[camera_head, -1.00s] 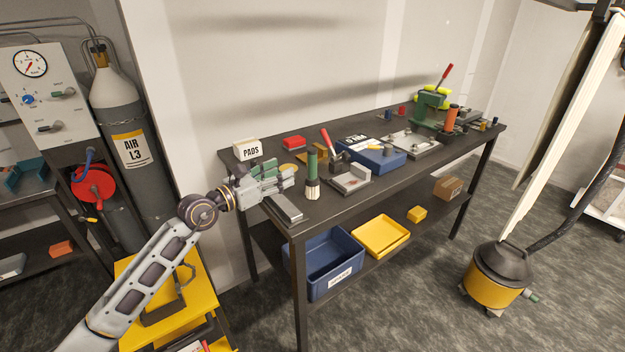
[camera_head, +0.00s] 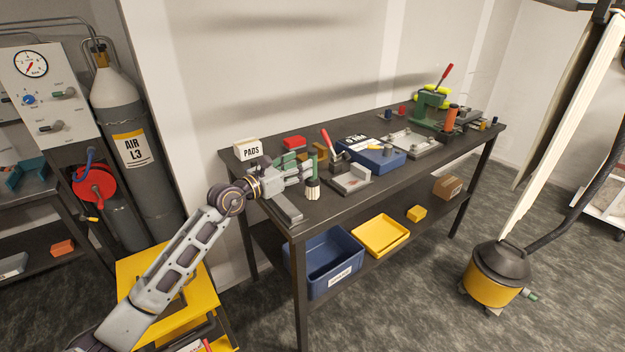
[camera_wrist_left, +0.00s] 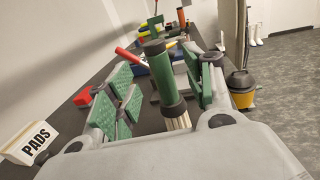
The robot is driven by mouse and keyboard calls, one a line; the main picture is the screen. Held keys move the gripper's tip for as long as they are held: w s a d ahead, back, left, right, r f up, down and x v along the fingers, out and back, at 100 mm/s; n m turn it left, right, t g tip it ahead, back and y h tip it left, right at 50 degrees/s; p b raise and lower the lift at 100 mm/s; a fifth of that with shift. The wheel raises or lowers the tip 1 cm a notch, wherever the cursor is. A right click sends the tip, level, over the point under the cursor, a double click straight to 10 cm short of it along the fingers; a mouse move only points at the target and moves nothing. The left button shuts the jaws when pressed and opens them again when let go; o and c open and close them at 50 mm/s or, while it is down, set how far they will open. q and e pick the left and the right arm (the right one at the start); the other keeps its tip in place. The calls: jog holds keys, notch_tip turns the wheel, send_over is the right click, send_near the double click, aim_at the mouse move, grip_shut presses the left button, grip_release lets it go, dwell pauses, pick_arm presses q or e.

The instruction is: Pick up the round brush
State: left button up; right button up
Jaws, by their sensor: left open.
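The round brush (camera_head: 313,190) stands upright with pale bristles down near the front left corner of the dark bench. Its green handle (camera_wrist_left: 162,77) shows in the left wrist view between the green finger pads. My left gripper (camera_head: 307,172) is open, with its fingers on either side of the handle. In the head view the fingers hide much of the handle. I cannot tell whether a pad touches it. My right gripper is not in view.
A PADS box (camera_head: 247,150) stands behind the gripper. A grey block (camera_head: 350,180) with a plate lies right of the brush, and a blue case (camera_head: 377,158) beyond. A flat grey bar (camera_head: 284,208) lies at the bench's left edge. A blue bin (camera_head: 335,262) sits on the lower shelf.

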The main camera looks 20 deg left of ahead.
pick_arm(q)
jog(key=shift+w+d, duration=0.4)
jog(key=shift+w, duration=0.2)
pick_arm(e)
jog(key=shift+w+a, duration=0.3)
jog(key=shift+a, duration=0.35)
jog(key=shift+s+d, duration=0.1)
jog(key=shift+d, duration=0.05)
